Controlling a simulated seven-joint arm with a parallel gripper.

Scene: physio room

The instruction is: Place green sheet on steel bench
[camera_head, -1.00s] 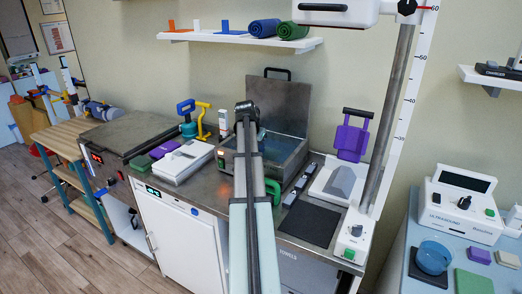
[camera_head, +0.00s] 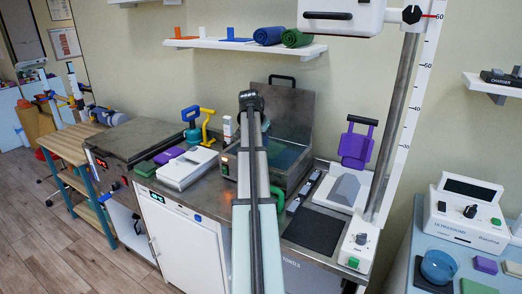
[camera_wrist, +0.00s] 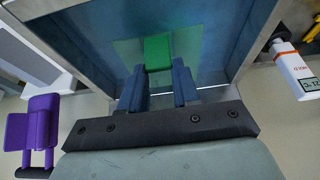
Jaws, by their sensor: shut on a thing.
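The green sheet (camera_wrist: 158,52) shows in the wrist view inside a steel-walled bath. Its bright part is between my fingers, and a wider, dimmer green area spreads behind it. My gripper (camera_wrist: 158,72) has two blue fingers shut on the sheet. In the head view my arm hides the gripper and most of the sheet. The bath (camera_head: 290,178) stands with its lid raised on the steel bench (camera_head: 210,200). I cannot tell how much of the sheet is under the bath's water.
A white device (camera_head: 187,168) stands left of the bath, a white bottle (camera_head: 227,128) behind it. A dark mat (camera_head: 314,231) and a grey wedge (camera_head: 344,190) lie to the right. A purple handled pad (camera_head: 357,146) is at the wall. Bare bench shows left of my arm.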

